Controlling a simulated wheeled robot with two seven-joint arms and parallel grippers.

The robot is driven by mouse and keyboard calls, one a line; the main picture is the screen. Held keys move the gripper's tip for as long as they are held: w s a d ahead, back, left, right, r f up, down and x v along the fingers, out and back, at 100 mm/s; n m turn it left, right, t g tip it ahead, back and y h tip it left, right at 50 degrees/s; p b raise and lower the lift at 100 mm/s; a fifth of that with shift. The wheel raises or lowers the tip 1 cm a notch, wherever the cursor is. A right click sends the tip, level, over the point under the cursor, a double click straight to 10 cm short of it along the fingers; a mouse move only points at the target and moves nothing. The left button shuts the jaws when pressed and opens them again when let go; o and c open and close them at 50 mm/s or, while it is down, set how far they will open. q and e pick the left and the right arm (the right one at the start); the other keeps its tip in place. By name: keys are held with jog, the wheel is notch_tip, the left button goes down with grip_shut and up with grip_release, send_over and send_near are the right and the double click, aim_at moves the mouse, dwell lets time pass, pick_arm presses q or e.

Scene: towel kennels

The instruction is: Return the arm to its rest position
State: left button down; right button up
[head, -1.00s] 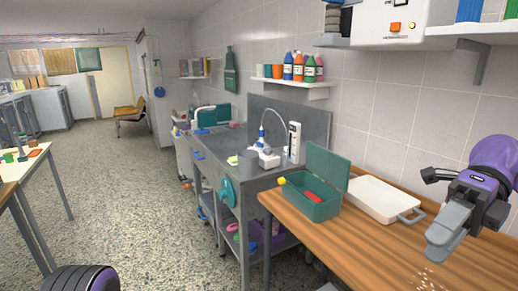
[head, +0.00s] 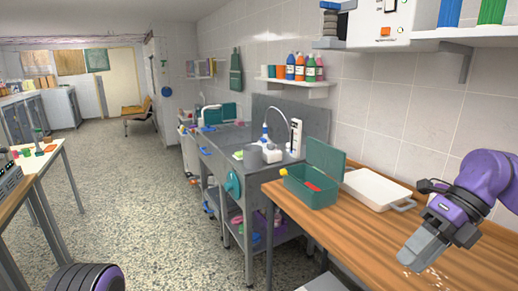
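My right gripper (head: 413,262) hangs above the right part of the wooden worktop (head: 345,232), with its grey fingers pointing down and left. The fingers look close together, but from this angle I cannot tell whether they are shut. No held object shows at them. My purple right arm comes in from the right edge. My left gripper is not in view; only a dark, purple-rimmed rounded part of mine shows at the bottom left.
A green open box (head: 312,187) with a red item inside and a white lidded tray (head: 376,189) stand on the worktop. A steel sink unit (head: 240,168) is beyond. Bottles stand on a wall shelf (head: 296,81). The speckled floor (head: 150,215) is clear at the left.

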jog(key=w+f+n+t+h, duration=0.2)
jog(key=f+n+t+h, duration=0.3)
jog(key=f, duration=0.9)
jog(key=w+f+n+h, duration=0.35)
jog(key=f+h, duration=0.45)
jog(key=f, duration=0.6)
jog(key=s+a+f+n+t+y, duration=0.1)
jog(key=s+a+f+n+t, duration=0.1)
jog(key=s+f+n, duration=0.7)
jog(key=s+d+f+n, duration=0.1)
jog(key=s+f+n, duration=0.1)
jog(key=s, duration=0.4)
jog(key=s+d+f+n+g, duration=0.1)
jog(key=s+f+n, duration=0.2)
jog(key=s, duration=0.3)
jog(key=s+d+f+n+g+y, duration=0.1)
jog(key=s+f+n, duration=0.2)
jog(key=s, duration=0.3)
jog(key=shift+d+f+n, duration=0.25)
jog(key=shift+n, duration=0.1)
